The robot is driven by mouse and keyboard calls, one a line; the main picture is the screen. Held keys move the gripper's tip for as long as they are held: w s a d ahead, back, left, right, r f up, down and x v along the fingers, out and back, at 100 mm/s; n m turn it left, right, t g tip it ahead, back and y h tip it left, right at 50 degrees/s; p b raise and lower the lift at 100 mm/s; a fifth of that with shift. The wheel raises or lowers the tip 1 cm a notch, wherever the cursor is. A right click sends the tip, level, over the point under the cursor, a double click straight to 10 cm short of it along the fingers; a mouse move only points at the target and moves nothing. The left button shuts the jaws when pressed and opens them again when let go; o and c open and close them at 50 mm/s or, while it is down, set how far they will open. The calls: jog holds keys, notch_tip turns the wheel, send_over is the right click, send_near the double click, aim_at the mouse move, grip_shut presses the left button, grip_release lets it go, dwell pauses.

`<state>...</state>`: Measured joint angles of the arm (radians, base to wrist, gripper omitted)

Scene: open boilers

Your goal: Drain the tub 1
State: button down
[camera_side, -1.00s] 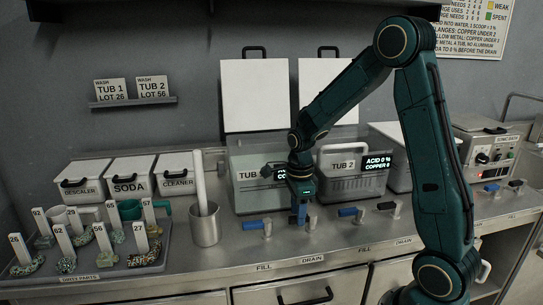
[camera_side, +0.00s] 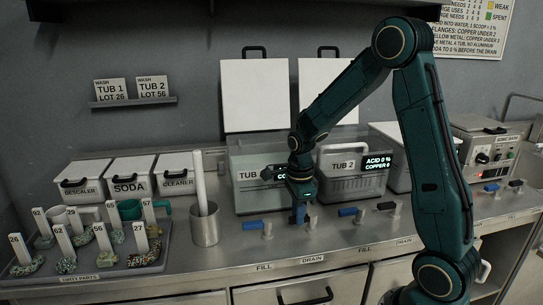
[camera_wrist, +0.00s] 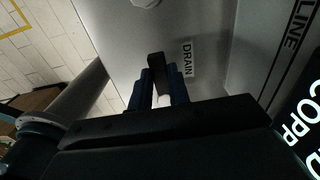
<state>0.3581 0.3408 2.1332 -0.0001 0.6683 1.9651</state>
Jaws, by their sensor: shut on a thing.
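Tub 1 (camera_side: 243,174) is a grey lidless tub at the back of the counter, its label and display partly hidden by my arm. My gripper (camera_side: 300,217) points down in front of it, at the drain valve. In the wrist view, my gripper's blue fingers (camera_wrist: 160,88) are shut around the black drain handle (camera_wrist: 155,62), beside the DRAIN label (camera_wrist: 187,58). A pale valve stem (camera_side: 312,222) shows just right of the fingers in the side view. The blue fill handle (camera_side: 252,224) sits to their left. Water level inside the tub cannot be seen.
Tub 2 (camera_side: 338,187) stands right of tub 1, with its own blue handle (camera_side: 348,211) and black handle (camera_side: 386,206) in front. A metal beaker (camera_side: 205,229) stands left of tub 1. A tray of tagged parts (camera_side: 100,272) fills the left counter.

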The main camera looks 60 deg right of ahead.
jog(key=n, duration=0.1)
jog(key=s+n, duration=0.1)
jog(key=n, duration=0.1)
jog(key=shift+a+n, duration=0.3)
jog(key=shift+a, duration=0.05)
jog(key=n, duration=0.1)
jog(key=s+n, duration=0.1)
jog(key=n, duration=0.2)
jog(key=shift+s+a+n, duration=0.2)
jog(key=shift+s+n, duration=0.1)
jog(key=n, duration=0.1)
jog(key=s+n, duration=0.1)
jog(key=n, duration=0.2)
jog(key=shift+s+d, duration=0.15)
jog(key=shift+s, duration=0.2)
jog(key=shift+s+d+n, duration=0.2)
jog(key=shift+s+n, duration=0.1)
jog(key=shift+n, duration=0.8)
jog(key=shift+s+d+n, duration=0.15)
jog(key=shift+s+n, duration=0.15)
jog(key=shift+n, duration=0.8)
jog(key=c, duration=1.3)
grip_release()
